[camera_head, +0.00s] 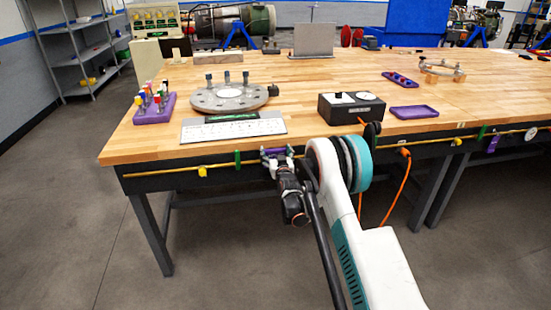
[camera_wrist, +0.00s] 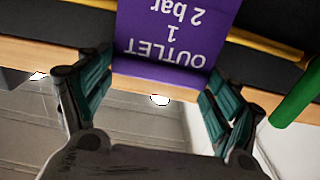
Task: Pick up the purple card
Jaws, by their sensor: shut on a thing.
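The purple card (camera_wrist: 172,28) fills the top middle of the wrist view, its text "OUTLET 1 2 bar" upside down. My gripper (camera_wrist: 158,76) has its teal-lined fingers on either side of the card's near edge and is shut on it. In the head view my gripper (camera_head: 277,161) is at the front edge of the wooden workbench, with a bit of the purple card (camera_head: 272,152) showing at its tips. My arm hides much around it. I cannot tell if the card still touches the yellow pipe behind it.
A keyboard (camera_head: 233,130) and a black box (camera_head: 351,108) stand above. Another purple tag (camera_head: 492,144) hangs farther right.

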